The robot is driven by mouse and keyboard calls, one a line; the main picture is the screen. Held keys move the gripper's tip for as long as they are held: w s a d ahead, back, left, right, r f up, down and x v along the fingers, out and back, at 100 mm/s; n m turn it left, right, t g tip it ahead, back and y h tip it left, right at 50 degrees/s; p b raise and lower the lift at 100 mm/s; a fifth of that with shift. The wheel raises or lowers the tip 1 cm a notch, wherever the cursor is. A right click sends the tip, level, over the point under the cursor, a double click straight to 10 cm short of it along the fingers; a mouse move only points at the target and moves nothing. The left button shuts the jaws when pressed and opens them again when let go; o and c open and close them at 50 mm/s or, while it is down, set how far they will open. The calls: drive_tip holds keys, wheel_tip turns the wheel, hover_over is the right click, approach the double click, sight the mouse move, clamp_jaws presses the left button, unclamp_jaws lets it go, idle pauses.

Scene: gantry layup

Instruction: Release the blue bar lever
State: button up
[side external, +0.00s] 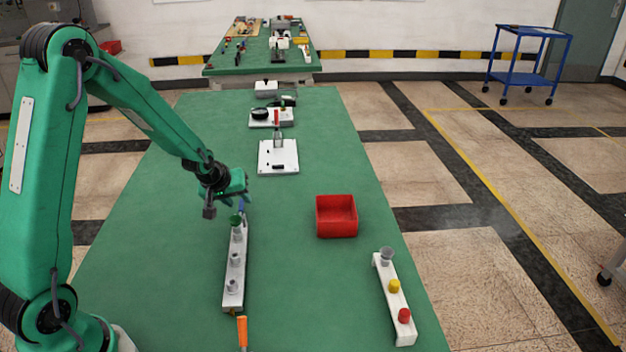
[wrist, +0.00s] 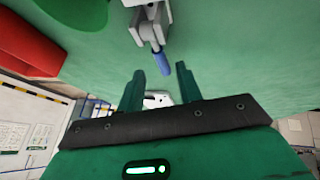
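The blue bar lever (wrist: 161,60) sticks out from a grey bracket (wrist: 150,22) in the wrist view. In the side view the lever (side external: 241,208) shows as a small blue bit at the far end of a white rail (side external: 233,290), just behind a green knob (side external: 236,221). My gripper (wrist: 160,69) is open, with its two fingers apart. In the wrist view the lever's tip lies between the fingertips, with a gap on each side. In the side view my gripper (side external: 243,193) hangs just above the lever; whether they touch cannot be told.
A red tray (side external: 336,217) stands right of the rail. Another white rail (side external: 396,301) carries grey, yellow and red knobs. An orange-handled item (side external: 242,332) lies at the rail's near end. A white plate (side external: 278,158) lies farther back. Green table between them is clear.

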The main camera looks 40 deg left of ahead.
drive_tip(key=v, duration=0.7)
drive_tip(key=shift+d, duration=0.1)
drive_tip(key=shift+r, duration=0.1)
idle(0.4)
drive_tip(key=s+d+r+m, duration=0.3)
drive_tip(key=s+d+r, duration=0.1)
drive_tip(key=s, duration=0.2)
drive_tip(key=s+d+r+m+h, duration=0.1)
drive_tip(key=s+d+r+m, duration=0.2)
drive_tip(key=s, duration=0.4)
drive_tip(key=s+d+r+m, duration=0.3)
drive_tip(key=s+d+r, duration=0.2)
drive_tip(key=s+r, duration=0.2)
drive_tip(key=shift+s+r+h, duration=0.2)
drive_tip(key=shift+r+h, duration=0.05)
drive_tip(key=shift+h, duration=0.15)
drive_tip(key=shift+d, duration=0.1)
